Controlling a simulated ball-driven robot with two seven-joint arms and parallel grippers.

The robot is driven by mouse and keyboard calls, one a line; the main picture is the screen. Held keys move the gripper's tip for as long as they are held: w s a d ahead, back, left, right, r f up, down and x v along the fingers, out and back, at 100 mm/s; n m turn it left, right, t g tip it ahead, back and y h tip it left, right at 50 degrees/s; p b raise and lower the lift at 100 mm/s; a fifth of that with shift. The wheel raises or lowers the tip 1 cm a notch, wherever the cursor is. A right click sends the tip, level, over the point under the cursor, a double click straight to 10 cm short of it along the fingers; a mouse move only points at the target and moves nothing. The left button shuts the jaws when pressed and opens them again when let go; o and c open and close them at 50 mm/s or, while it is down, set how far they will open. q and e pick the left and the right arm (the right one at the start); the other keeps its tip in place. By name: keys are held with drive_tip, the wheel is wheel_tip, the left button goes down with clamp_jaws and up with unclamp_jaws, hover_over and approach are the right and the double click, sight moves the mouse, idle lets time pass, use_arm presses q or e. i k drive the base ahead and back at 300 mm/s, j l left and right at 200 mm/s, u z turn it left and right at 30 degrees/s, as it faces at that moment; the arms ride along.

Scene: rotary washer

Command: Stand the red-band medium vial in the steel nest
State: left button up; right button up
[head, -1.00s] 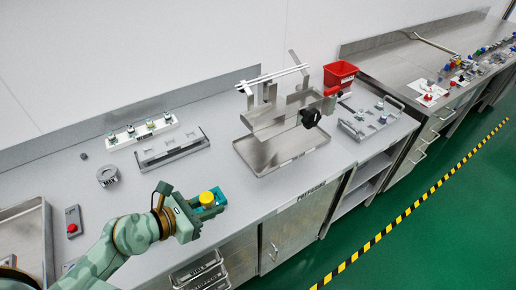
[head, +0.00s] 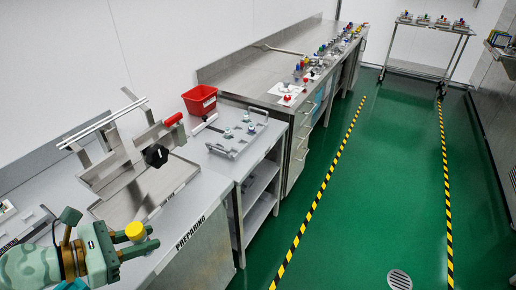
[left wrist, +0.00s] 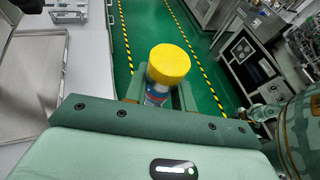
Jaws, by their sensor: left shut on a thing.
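My left gripper (head: 132,240) is shut on a vial with a yellow cap (head: 135,231), above the bench's front edge at the lower left of the head view. In the left wrist view the yellow cap (left wrist: 168,64) stands up between the fingers. Below it, a strip of the vial's body (left wrist: 158,92) shows bluish with a little red; the fingers hide most of it, so I cannot read its band. I cannot tell for certain which piece is the steel nest. My right gripper is not in view.
A steel stand with rods (head: 125,150) rises from a tray just beyond my left gripper. Past it are a red bin (head: 199,100) and a handled grey rack (head: 237,138). A steel counter (head: 262,68) and a loaded trolley (head: 430,42) lie farther off. The green floor is open.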

sight(233, 154)
drive_tip(key=i+l+z, duration=0.85)
drive_tip(key=i+z, duration=0.15)
drive_tip(key=i, duration=0.25)
drive_tip(key=i+l+u, duration=0.1)
drive_tip(key=i+u, duration=0.2)
drive_tip(key=i, duration=0.25)
drive_tip(key=i+l+u, duration=0.3)
drive_tip(key=i, duration=0.25)
drive_tip(key=i+u, duration=0.2)
drive_tip(key=u, duration=0.2)
drive_tip(key=i+u, duration=0.15)
drive_tip(key=u, duration=0.3)
drive_tip(key=i+l+u, duration=0.15)
drive_tip(key=u, duration=0.25)
drive_tip(key=i+l+u, duration=0.15)
drive_tip(key=u, duration=0.25)
drive_tip(key=i+l+u, duration=0.1)
drive_tip(key=l+u, duration=0.15)
drive_tip(key=u, duration=0.2)
drive_tip(key=i+l+u, duration=0.2)
drive_tip(key=l+u, duration=0.2)
drive_tip(key=i+l+u, duration=0.2)
drive_tip(key=l+u, duration=0.2)
